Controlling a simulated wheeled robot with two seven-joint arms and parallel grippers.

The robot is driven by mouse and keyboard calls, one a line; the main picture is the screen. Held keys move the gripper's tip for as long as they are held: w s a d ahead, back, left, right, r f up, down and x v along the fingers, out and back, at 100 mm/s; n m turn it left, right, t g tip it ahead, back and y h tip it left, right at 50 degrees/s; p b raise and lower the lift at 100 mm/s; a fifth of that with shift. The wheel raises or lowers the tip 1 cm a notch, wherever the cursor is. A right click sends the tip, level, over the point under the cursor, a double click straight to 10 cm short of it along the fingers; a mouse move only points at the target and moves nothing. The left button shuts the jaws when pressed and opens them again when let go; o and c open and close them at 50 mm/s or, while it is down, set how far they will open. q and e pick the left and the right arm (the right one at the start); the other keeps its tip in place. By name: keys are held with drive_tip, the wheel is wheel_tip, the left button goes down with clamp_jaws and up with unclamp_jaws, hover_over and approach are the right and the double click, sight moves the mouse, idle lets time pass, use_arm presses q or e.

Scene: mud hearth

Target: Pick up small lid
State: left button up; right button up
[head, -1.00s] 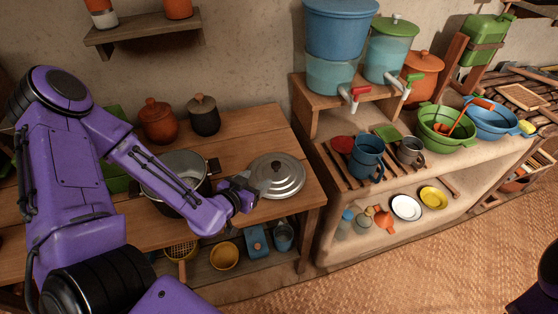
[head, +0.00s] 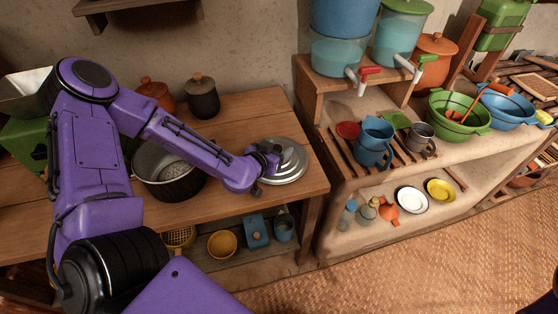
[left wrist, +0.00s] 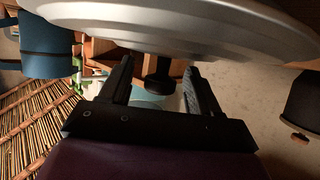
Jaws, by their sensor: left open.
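The small lid (head: 292,168) is a round, stepped silver disc lying on the wooden table, right of the pot. My left gripper (head: 271,158) is over its left and middle part and hides its knob in the head view. In the left wrist view the lid's silver face (left wrist: 200,30) fills the top. Its dark knob (left wrist: 157,88) shows between the two black fingers of my left gripper (left wrist: 158,70). The fingers are apart, with gaps beside the knob. I cannot tell whether a finger touches the lid. My right gripper is not in view.
An open silver pot (head: 172,182) stands left of the lid, under my left arm. A dark lidded pot (head: 202,98) and an orange pot stand behind. A clay shelf unit (head: 345,195) with cups and bowls is to the right. Bare wood (head: 245,110) lies behind the lid.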

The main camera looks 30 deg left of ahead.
use_arm(q)
clamp_jaws()
